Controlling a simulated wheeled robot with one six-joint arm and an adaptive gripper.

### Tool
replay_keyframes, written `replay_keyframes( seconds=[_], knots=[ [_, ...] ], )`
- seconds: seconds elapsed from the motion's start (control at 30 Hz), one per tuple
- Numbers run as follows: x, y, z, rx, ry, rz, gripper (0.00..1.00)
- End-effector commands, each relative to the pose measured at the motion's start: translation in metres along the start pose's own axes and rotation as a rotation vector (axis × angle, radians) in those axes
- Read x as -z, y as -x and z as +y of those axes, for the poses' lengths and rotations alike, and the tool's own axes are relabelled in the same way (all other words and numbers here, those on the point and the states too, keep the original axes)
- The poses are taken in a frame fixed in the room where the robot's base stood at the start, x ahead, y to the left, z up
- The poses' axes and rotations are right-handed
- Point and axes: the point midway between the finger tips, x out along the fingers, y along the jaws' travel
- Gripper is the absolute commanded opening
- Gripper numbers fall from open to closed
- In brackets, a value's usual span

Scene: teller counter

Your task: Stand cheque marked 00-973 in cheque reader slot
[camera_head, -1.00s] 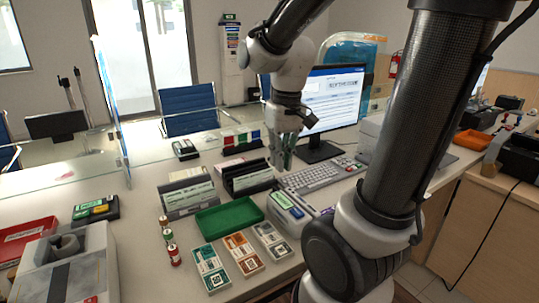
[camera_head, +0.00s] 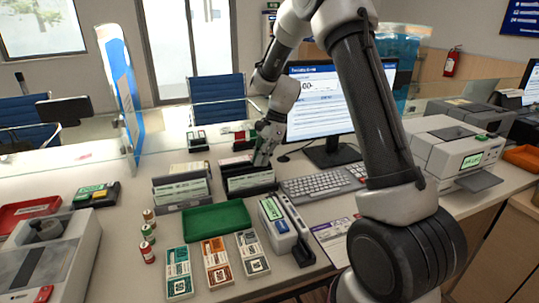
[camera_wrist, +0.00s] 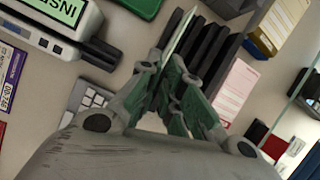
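The black cheque rack (camera_head: 250,190) stands mid-counter in the head view, with a pale green cheque (camera_head: 245,181) upright in its front. In the wrist view this rack (camera_wrist: 212,48) shows dark dividers and the thin edge of a pale green cheque (camera_wrist: 182,32). My gripper (camera_head: 262,160) is at the rack, pointing down. In the wrist view my gripper (camera_wrist: 165,65) has its fingertips close together at that cheque's edge; I cannot tell whether they grip it. No cheque number is readable. The cheque reader (camera_head: 273,212), also in the wrist view (camera_wrist: 55,22), has a long dark slot (camera_head: 295,222).
A second cheque rack (camera_head: 182,190) stands left of the black one. A green tray (camera_head: 216,218) lies in front of both. The keyboard (camera_head: 318,187) and monitor (camera_head: 320,100) are to the right. Several printed cards lie in front of the tray.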

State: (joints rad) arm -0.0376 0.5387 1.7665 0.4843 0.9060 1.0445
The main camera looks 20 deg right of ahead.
Motion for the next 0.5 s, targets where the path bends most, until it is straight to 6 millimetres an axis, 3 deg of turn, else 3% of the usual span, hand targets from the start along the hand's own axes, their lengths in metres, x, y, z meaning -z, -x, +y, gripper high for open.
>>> replay_keyframes(
  seconds=[0.33,0.5],
  knots=[
    [-0.004,0.002,-0.009,0.027,-0.233,-0.016,0.08],
    [-0.005,-0.012,-0.009,0.025,-0.251,-0.016,0.08]
  ],
)
